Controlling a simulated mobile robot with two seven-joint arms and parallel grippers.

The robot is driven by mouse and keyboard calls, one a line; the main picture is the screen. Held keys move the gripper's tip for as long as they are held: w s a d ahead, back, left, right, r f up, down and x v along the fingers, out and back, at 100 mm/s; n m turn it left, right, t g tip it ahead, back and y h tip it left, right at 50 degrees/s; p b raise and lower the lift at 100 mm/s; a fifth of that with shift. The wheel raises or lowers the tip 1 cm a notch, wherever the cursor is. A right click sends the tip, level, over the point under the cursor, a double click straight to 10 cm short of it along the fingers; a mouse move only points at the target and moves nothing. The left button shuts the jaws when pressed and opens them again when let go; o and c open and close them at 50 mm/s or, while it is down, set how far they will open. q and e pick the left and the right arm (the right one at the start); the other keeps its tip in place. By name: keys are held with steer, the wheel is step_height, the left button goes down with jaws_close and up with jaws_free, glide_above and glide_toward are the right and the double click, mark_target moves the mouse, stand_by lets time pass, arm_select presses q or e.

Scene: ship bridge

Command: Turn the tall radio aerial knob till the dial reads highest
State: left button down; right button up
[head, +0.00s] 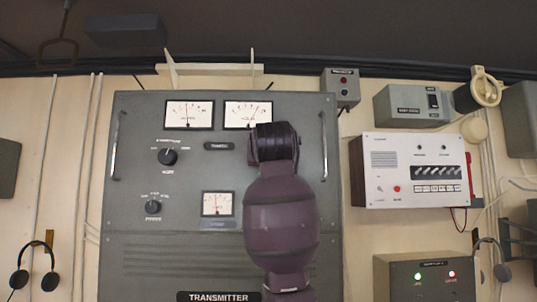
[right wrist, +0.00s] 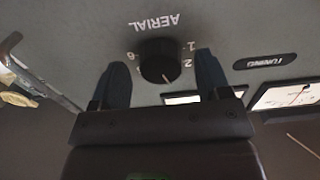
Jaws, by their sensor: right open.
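The grey tall radio (head: 155,255), labelled TRANSMITTER, fills the middle of the head view. Its black aerial knob (right wrist: 158,61) shows upside down in the right wrist view, under the word AERIAL and beside numbers. My right gripper (right wrist: 161,60) is open, with one dark finger on each side of the knob; no contact is clear. In the head view my purple right arm hides the knob and gripper. The upper right dial (head: 247,114) is partly covered by my arm; its edge also shows in the right wrist view (right wrist: 288,96). My left gripper is out of view.
The radio also has an upper left dial (head: 189,114), a small lower dial (head: 218,204) and two left knobs (head: 168,157), (head: 153,207). Metal handles (head: 324,146) stand out at its sides. A white panel (head: 415,172) and headphones (head: 497,265) are to the right.

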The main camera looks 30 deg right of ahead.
steer(key=shift+w+d, duration=0.15)
steer(key=shift+w, duration=0.05)
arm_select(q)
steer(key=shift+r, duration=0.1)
arm_select(e)
steer(key=shift+c, duration=0.4)
steer(key=c, duration=0.8)
steer(key=shift+c, duration=0.2)
arm_select(q)
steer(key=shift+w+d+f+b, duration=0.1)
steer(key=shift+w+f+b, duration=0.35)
steer(key=shift+b, duration=0.6)
arm_select(e)
steer(key=shift+m, duration=4)
